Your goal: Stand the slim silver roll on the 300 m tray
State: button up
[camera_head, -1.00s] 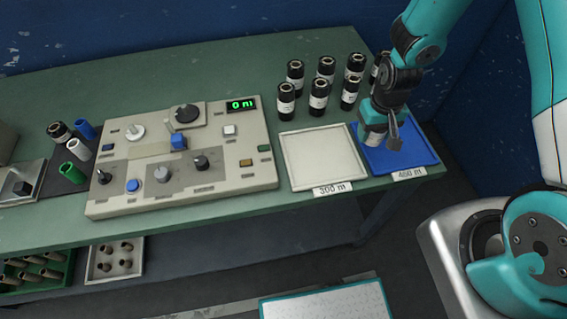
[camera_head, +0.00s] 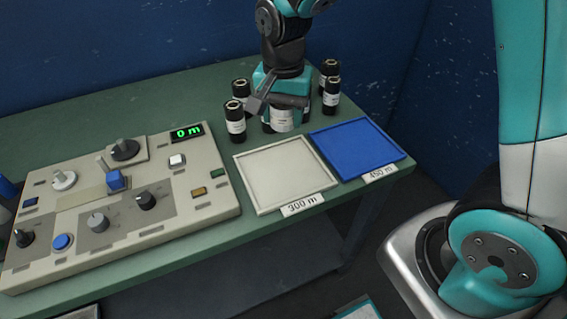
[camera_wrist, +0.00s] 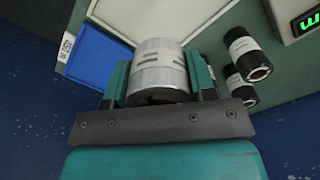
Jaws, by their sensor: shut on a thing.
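The silver roll (camera_wrist: 158,70) is between the teal fingers of my gripper (camera_wrist: 160,80) in the wrist view, with a pale label band around it. In the head view my gripper (camera_head: 281,100) is shut on this roll (camera_head: 281,122), behind the trays among the black rolls; whether it touches the table I cannot tell. The 300 m tray (camera_head: 285,178) is pale, flat and empty, just in front of my gripper. It also shows in part at the top of the wrist view (camera_wrist: 140,14).
Black rolls with white labels stand close on the left (camera_head: 235,124) and right (camera_head: 331,96) of my gripper. The empty blue 450 m tray (camera_head: 356,148) lies right of the 300 m tray. A control panel (camera_head: 110,205) reading 0 m is to the left.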

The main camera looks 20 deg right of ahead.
aim_at(284, 169)
notch_tip(284, 169, down, 13)
jog(key=shift+f, duration=0.2)
dwell(0.3)
jog(key=o, duration=0.9)
jog(key=shift+f+b, duration=0.15)
jog(key=shift+b, duration=0.15)
jog(key=shift+o, duration=0.2)
jog(key=shift+n, duration=0.7)
jog(key=r, duration=0.4)
jog(key=s+r, duration=0.1)
jog(key=r, duration=0.9)
jog(key=shift+s+a, duration=0.2)
jog(key=shift+a, duration=0.15)
jog(key=s+a+r+n+y, duration=0.2)
jog(key=s+r+n, duration=0.3)
jog(key=s, duration=0.4)
jog(key=s+a+r+n+y, duration=0.2)
jog(key=s+r+n, duration=0.2)
jog(key=s+n, duration=0.4)
jog(key=shift+s+a+r, duration=0.15)
jog(key=shift+s+r, duration=0.2)
jog(key=shift+r, duration=0.05)
